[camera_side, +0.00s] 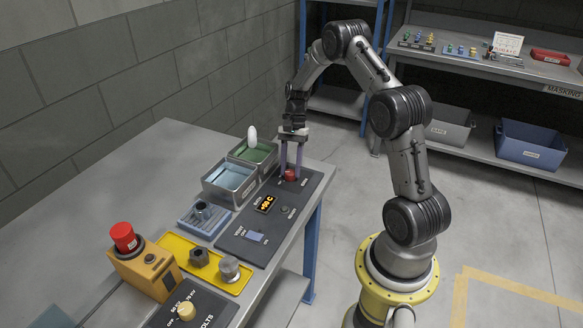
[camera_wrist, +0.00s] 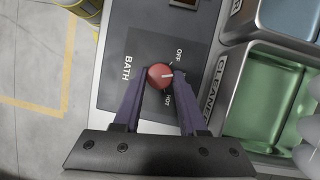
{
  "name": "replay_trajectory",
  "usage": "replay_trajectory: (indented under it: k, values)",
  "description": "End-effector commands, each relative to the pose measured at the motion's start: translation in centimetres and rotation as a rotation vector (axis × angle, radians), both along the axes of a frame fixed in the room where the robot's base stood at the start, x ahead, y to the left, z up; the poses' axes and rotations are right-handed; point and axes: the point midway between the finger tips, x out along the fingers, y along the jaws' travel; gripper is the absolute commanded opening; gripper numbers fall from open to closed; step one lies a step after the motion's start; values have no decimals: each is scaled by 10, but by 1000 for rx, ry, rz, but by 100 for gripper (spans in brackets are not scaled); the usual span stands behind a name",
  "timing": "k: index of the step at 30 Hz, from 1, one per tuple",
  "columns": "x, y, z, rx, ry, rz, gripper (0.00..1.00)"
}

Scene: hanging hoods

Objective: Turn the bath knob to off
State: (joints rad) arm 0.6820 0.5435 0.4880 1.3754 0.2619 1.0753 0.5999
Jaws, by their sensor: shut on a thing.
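The bath knob (camera_wrist: 157,79) is red with a white pointer line, on a dark panel marked BATH. In the wrist view the pointer aims right, between the OFF mark above and the HOT mark below. In the side view the knob (camera_side: 290,175) sits at the panel's far end. My gripper (camera_side: 291,168) reaches down over it with purple fingers. In the wrist view my gripper (camera_wrist: 160,76) has a finger on each side of the knob and is shut on it.
Green (camera_side: 254,153) and blue (camera_side: 229,180) tanks stand beside the panel, with a white egg-shaped thing (camera_side: 252,135) above the green one. An orange display (camera_side: 266,203) and a switch (camera_side: 255,237) lie nearer. A red-topped yellow box (camera_side: 145,270) stands at the front.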

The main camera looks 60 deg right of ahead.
Motion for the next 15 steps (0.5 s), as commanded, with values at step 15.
replay_trajectory:
  k: [15]
  values:
    - [4, 2, 1, -1, 1, 471, 0]
